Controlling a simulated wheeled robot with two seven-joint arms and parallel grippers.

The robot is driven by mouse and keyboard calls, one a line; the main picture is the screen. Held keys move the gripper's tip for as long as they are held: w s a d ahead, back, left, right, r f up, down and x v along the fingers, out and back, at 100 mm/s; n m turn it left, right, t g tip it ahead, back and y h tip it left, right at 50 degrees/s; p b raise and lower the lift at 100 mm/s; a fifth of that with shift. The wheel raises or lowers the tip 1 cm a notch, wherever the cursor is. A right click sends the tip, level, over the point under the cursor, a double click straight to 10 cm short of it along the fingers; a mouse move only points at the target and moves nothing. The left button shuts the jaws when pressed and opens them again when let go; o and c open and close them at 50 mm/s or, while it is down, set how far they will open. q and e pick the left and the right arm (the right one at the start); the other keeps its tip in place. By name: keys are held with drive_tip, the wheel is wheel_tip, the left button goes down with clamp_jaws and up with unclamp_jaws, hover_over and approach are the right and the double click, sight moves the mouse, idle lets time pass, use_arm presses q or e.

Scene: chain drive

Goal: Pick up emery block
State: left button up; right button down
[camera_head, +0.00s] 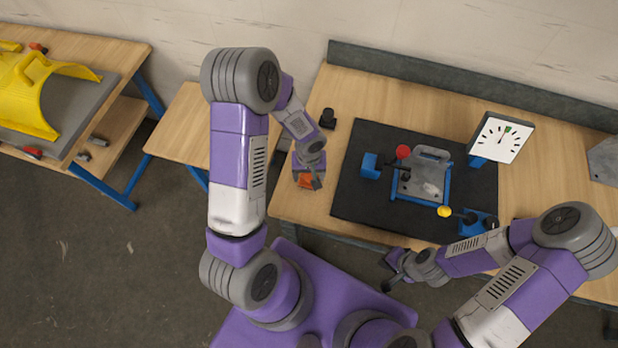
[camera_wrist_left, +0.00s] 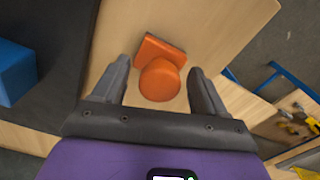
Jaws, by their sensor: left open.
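The emery block, an orange block with a round orange knob, lies on the wooden bench in the left wrist view (camera_wrist_left: 160,80). In the head view only a small orange part of it (camera_head: 306,181) shows below my left gripper (camera_head: 308,178). In the left wrist view my left gripper (camera_wrist_left: 160,68) is open, with one finger on each side of the knob and visible gaps to both. I cannot tell how far above the block the fingertips are. My right gripper (camera_head: 386,273) is in front of the bench, away from the block, with its fingers apart and empty.
A black mat (camera_head: 352,208) right of the block bears a blue-framed fixture (camera_head: 420,198), a blue block (camera_head: 370,166) and a red knob (camera_head: 403,151). A small black object (camera_head: 327,118) is behind my left gripper. Yellow parts (camera_head: 30,95) lie on the left table.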

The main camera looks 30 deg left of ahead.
use_arm(q)
drive_tip(key=shift+f, duration=0.1)
drive_tip(key=c, duration=1.3)
wheel_tip(320, 180, up, 10)
drive_tip(key=shift+r+p, duration=0.1)
drive_tip(key=shift+p, duration=0.3)
